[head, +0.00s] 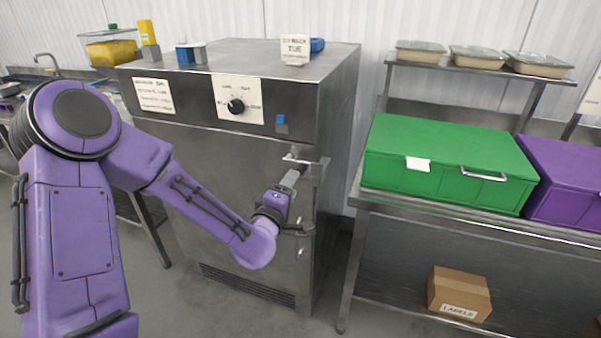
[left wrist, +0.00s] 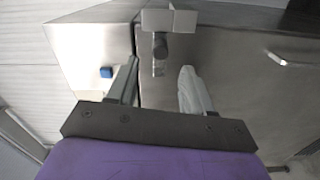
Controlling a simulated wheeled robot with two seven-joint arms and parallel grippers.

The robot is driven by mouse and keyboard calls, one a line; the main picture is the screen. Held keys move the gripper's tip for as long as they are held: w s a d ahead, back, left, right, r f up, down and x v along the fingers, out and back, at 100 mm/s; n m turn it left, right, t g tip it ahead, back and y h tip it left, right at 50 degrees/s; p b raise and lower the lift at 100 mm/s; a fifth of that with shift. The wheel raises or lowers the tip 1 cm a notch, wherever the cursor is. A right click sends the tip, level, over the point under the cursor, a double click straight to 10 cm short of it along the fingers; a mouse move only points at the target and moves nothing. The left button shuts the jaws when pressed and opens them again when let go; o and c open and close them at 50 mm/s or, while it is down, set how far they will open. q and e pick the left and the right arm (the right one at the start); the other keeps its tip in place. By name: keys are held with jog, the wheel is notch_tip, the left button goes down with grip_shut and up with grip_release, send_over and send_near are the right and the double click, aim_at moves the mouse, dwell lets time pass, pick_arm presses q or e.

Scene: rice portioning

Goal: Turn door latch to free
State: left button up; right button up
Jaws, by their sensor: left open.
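A steel cabinet door (head: 215,190) carries a metal latch (head: 299,160) near its right edge. My left gripper (head: 292,179) is at the latch from below in the head view. In the left wrist view, its fingers (left wrist: 159,66) are apart, one on each side of the latch's lower end. No contact can be made out. The gripper partly hides the latch in the head view. My right gripper is not in view.
A steel table (head: 450,223) to the right bears a green box (head: 450,160) and a purple box (head: 570,175). A carton (head: 459,292) lies below. Bare floor fronts the cabinet.

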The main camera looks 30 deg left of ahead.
aim_at(301, 171)
pick_arm(q)
jog(key=p+x, duration=0.1)
jog(key=x, duration=0.6)
jog(key=shift+w, duration=0.35)
grip_shut()
